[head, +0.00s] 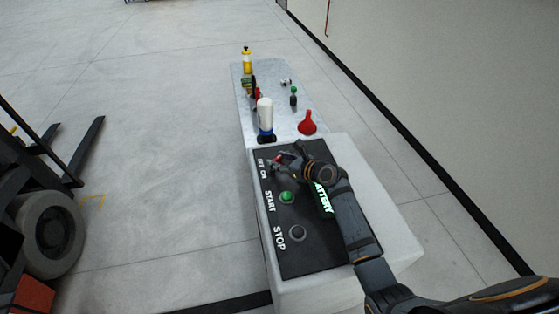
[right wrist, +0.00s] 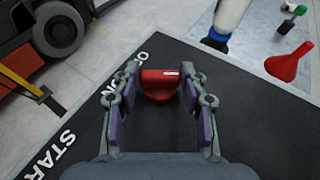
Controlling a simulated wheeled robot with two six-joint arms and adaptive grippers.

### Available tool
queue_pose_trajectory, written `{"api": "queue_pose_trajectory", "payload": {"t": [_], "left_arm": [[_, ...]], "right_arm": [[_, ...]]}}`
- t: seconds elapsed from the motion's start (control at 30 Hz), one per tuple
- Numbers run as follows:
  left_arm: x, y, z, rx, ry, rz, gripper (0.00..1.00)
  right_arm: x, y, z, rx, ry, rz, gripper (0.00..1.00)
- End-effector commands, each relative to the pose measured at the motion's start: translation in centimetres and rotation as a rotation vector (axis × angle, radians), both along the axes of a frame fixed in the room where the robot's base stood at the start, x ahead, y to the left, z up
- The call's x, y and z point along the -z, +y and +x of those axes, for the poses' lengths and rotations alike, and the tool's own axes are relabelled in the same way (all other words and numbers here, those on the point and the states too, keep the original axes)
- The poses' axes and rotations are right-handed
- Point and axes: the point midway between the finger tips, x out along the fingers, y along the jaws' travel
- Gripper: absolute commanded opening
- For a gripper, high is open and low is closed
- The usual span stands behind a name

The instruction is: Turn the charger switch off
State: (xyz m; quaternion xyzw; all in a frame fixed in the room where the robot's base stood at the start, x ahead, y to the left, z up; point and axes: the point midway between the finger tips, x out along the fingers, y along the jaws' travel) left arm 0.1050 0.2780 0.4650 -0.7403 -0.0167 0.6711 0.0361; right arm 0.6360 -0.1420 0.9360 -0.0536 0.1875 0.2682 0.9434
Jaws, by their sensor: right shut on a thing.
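The charger switch is a red knob (right wrist: 158,88) with a small white mark, on the black panel (right wrist: 75,120) beside the partly hidden OFF/ON lettering. In the right wrist view the knob sits between the two fingers of my right gripper (right wrist: 160,75), which is shut on it. In the head view my right gripper (head: 282,162) is at the far end of the panel (head: 268,223), and the arm covers part of it. A bit of the red knob (head: 277,157) shows there. My left gripper is not in view.
A green START button (head: 287,197), a dark STOP button (head: 299,231) and a lit BATTERY display (head: 322,198) are on the panel. Behind it, a grey table (head: 285,95) bears a red funnel (head: 307,123), a white bottle (head: 265,113) and other items. A forklift (head: 45,225) stands left.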

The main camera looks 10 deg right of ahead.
Motion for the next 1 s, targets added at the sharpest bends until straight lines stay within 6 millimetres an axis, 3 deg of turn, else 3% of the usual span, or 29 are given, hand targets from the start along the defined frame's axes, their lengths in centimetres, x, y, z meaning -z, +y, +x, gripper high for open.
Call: {"api": "queue_pose_trajectory", "payload": {"t": [0.57,1.0], "left_arm": [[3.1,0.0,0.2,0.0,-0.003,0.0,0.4],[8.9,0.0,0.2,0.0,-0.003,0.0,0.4]], "right_arm": [[0.3,-0.6,0.6,-0.444,0.0,0.001,0.12],[0.7,-0.7,1.1,-0.82,-0.002,0.001,0.12]]}}
